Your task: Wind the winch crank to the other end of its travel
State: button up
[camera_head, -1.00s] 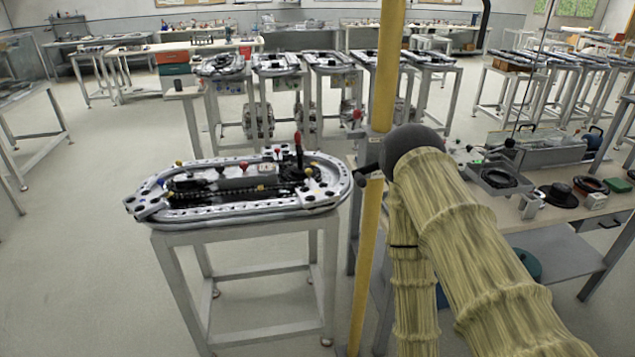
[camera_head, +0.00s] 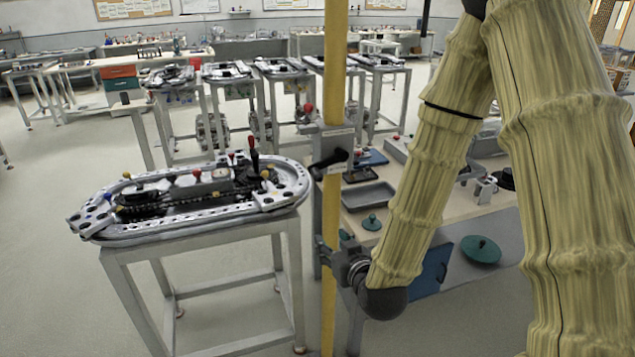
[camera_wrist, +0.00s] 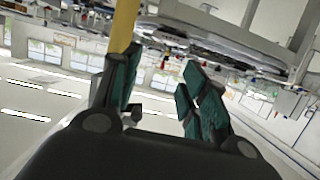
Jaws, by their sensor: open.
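A black crank-like handle (camera_head: 329,162) shows in the head view. It sits on a grey upright housing (camera_head: 343,143) with small pale labels, and crosses in front of the yellow post (camera_head: 329,215). I take it to be the winch crank; its exact angle is hard to read. My gripper (camera_head: 332,247) is low beside the yellow post, below the crank and apart from it. In the wrist view my gripper (camera_wrist: 160,62) has its teal fingers spread with nothing between them. The yellow post (camera_wrist: 124,25) shows behind the left finger there. The crank cannot be made out in the wrist view.
An oval ring track (camera_head: 190,215) on a grey stand (camera_head: 208,262) is left of the post. A bench (camera_head: 410,195) with a grey tray (camera_head: 368,196) and several parts is on the right, close behind my arm. Open floor (camera_head: 50,290) lies to the left.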

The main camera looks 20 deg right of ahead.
aim_at(320, 179)
notch_tip(320, 179, up, 11)
jog(key=w+t, duration=0.2)
jog(key=t, duration=0.1)
jog(key=w, duration=1)
jog(key=shift+w+d+r, duration=0.15)
jog(key=shift+w+r, duration=0.05)
jog(key=shift+w, duration=0.15)
grip_shut()
jog(key=shift+a, duration=0.2)
jog(key=shift+d, duration=0.15)
